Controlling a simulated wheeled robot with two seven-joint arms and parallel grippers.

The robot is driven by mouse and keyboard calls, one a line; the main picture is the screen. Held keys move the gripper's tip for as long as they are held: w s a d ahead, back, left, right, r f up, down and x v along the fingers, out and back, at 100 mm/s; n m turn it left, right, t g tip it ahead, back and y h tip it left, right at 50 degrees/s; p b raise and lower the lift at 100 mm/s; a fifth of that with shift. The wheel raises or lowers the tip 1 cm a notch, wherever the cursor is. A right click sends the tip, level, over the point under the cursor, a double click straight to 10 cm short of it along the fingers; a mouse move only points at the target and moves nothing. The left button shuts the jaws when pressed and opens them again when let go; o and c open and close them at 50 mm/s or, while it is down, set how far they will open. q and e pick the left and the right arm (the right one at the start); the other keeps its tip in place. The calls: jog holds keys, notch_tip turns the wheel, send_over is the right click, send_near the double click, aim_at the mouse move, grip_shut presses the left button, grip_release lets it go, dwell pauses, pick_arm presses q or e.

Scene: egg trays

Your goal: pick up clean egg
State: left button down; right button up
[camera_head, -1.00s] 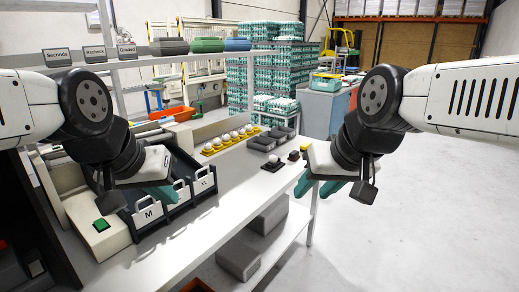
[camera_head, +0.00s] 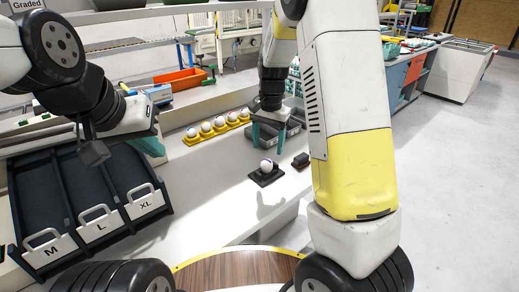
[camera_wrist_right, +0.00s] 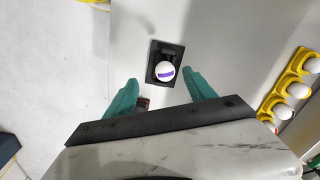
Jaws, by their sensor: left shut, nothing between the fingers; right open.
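A white egg with a purple band (camera_head: 266,166) sits on a small black holder (camera_head: 273,178) on the white table; in the right wrist view the egg (camera_wrist_right: 164,70) lies in the dark holder, ahead of the fingertips. My right gripper (camera_head: 267,142) is open and empty, pointing down above the egg. Its teal fingers (camera_wrist_right: 160,92) are spread to either side in the wrist view. Several white eggs stand in a yellow rack (camera_head: 216,131) behind. My left gripper (camera_head: 148,145) is shut and empty over the back edge of the bins at left.
Black bins labelled M, L and XL (camera_head: 100,226) stand at the left of the table. A small dark block (camera_head: 301,161) lies right of the holder, and grey trays (camera_head: 272,132) lie behind. The white table between bins and holder is clear.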

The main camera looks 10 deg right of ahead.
aim_at(267, 160)
jog(key=shift+w+a+f+h, duration=0.1)
jog(key=shift+w+f+h, duration=0.2)
jog(key=shift+w+f, duration=0.8)
jog(key=shift+f, duration=0.25)
notch_tip(267, 160, down, 7)
jog(key=shift+f, duration=0.2)
jog(key=c, duration=0.8)
